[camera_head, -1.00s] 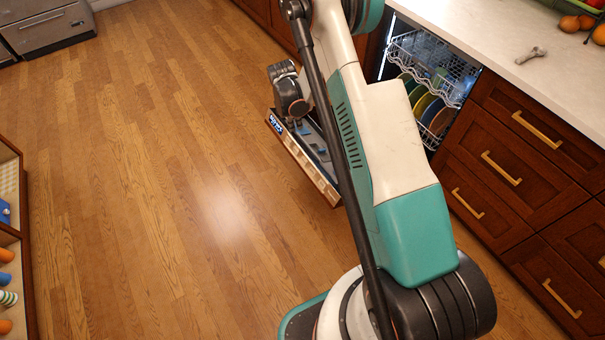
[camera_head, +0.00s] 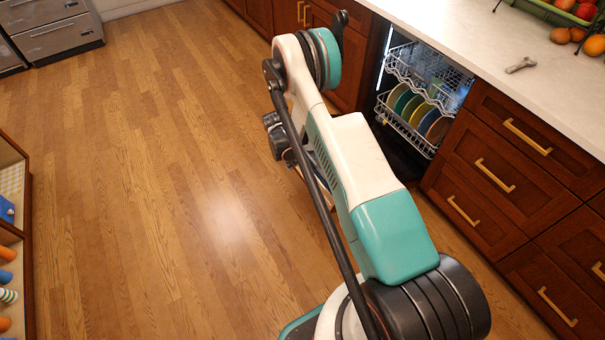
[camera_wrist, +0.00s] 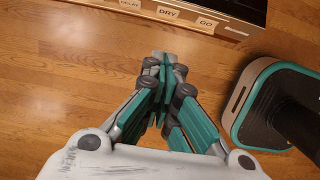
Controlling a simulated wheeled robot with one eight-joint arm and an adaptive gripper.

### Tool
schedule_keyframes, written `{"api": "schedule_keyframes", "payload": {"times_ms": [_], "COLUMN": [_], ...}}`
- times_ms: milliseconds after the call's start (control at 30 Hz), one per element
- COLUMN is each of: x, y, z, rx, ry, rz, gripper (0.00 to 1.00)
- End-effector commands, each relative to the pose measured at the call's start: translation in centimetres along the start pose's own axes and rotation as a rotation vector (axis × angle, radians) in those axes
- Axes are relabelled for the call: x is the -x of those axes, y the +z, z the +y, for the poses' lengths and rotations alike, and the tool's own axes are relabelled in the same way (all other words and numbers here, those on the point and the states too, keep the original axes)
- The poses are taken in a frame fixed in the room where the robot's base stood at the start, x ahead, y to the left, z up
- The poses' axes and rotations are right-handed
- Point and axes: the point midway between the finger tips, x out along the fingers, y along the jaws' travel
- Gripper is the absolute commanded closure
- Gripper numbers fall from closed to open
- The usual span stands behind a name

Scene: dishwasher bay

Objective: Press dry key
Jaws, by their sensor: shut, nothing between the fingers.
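The dry key (camera_wrist: 168,12), a pale tile marked DRY, sits on the edge of the open dishwasher door (camera_wrist: 234,30) at the top of the wrist view. The delay key (camera_wrist: 130,4) is to its left and the go key (camera_wrist: 206,25) to its right. My gripper (camera_wrist: 164,60) is shut and empty, with its fingertips below the dry key in the picture and apart from it. In the head view my arm hides most of the door and the gripper's fingertips.
The dishwasher's racks (camera_head: 405,126) with several plates show in the head view. Wooden drawers (camera_head: 495,176) and a pale counter (camera_head: 470,40) stand to the right. A shelf unit (camera_head: 20,225) is at the left edge. The wooden floor (camera_head: 150,200) between is clear.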

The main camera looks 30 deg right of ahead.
Motion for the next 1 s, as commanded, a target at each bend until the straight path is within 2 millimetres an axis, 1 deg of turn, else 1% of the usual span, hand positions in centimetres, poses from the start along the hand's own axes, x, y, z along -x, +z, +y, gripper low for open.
{"api": "schedule_keyframes", "payload": {"times_ms": [167, 267, 500, 633, 800, 1000], "x": [-1.4, -3.1, -8.0, -10.4, -11.7, -12.3], "y": [0.0, -0.1, 0.0, 0.0, 2.0, 3.1], "z": [0.0, 0.0, 0.0, 0.0, 0.0, 0.0], "rx": [-0.001, -0.001, -0.002, -0.001, -0.003, -0.002], "ry": [0.000, 0.000, 0.000, 0.000, -0.001, 0.000], "rz": [0.000, 0.000, 0.000, 0.000, 0.000, 0.000], "gripper": [1.00, 1.00, 1.00, 1.00, 1.00, 1.00]}}
